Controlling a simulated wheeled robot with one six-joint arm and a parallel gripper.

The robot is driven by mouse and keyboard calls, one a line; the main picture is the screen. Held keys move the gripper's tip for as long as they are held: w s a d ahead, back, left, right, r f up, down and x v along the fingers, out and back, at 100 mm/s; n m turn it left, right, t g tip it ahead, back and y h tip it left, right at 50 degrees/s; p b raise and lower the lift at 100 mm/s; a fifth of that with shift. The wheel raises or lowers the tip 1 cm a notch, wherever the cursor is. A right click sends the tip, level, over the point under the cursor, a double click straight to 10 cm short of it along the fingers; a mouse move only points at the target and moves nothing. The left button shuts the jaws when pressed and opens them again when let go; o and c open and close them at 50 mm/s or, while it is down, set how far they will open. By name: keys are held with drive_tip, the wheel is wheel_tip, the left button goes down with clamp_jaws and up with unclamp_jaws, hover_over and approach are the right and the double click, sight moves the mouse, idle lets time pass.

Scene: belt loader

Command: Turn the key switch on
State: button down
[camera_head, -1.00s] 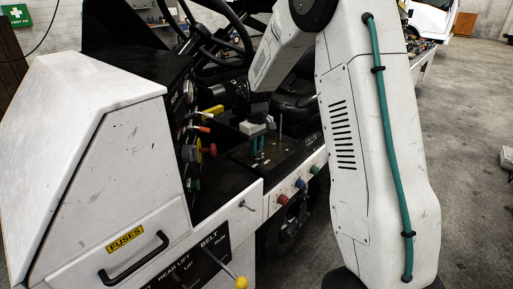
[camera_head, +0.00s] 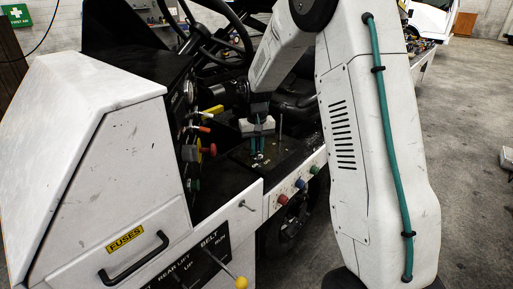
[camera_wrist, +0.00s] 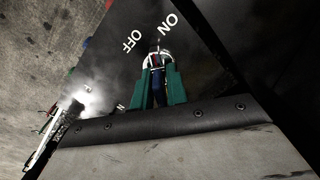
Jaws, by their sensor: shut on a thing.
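The key switch (camera_wrist: 157,54) shows in the wrist view as a bright metal collar on a dark panel, with the letters ON to its upper right and OFF to its left. My gripper (camera_wrist: 157,80) has its two teal fingers shut on the dark bluish key (camera_wrist: 158,76) at the switch. The key's exact turn angle is hard to read. In the head view my gripper (camera_head: 257,146) points down onto the black console beside the seat, and the key is mostly hidden by the fingers.
A thin upright lever (camera_head: 281,122) stands just right of my gripper. A red knob (camera_head: 208,150) and a yellow handle (camera_head: 212,111) stick out to its left. Red, blue and green buttons (camera_head: 299,184) line the white side panel. The steering wheel (camera_head: 222,35) is above.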

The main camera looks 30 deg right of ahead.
drive_tip(key=shift+m, duration=2.8)
drive_tip(key=c, duration=1.4)
unclamp_jaws()
drive_tip(key=shift+r, duration=0.15)
wheel_tip(320, 180, up, 8)
drive_tip(key=shift+f, duration=0.2)
